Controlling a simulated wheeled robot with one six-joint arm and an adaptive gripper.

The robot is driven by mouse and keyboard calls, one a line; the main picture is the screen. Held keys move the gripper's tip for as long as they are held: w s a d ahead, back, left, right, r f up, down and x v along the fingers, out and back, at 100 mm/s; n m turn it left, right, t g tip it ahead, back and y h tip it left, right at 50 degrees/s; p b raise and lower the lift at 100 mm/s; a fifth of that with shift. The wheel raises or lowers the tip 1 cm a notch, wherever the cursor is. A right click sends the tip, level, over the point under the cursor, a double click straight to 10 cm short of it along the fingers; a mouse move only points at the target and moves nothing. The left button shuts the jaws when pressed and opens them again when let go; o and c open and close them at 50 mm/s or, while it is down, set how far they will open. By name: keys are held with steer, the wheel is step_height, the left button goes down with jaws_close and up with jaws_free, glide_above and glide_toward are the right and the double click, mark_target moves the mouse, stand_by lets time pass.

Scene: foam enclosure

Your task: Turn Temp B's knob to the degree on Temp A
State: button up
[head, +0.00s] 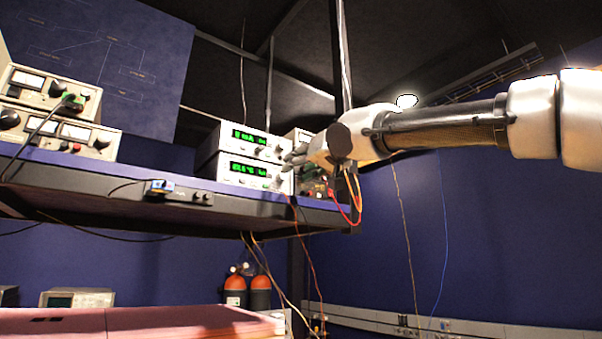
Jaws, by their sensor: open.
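Two white instruments with green lit displays are stacked on the shelf, an upper unit (228,136) and a lower unit (226,170). Their digits are too small to read surely, though the lower one seems to show a degree value. Labels for Temp A or Temp B are not legible. Small knobs sit at the right of each front panel, partly near my gripper. My gripper (290,160) is open, reaching in from the right, with its fingertips by the right edge of the two units. Whether it touches a knob cannot be told.
Another instrument (303,134) with red and yellow cables stands behind my gripper. Older meter units (60,131) are at the left of the shelf (100,172). Orange cylinders (247,290) stand below, and cables hang down.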

mark_target(284, 175)
steer(key=x, duration=0.6)
steer(key=shift+w+f, duration=0.1)
steer(key=shift+w, duration=0.1)
jaws_close()
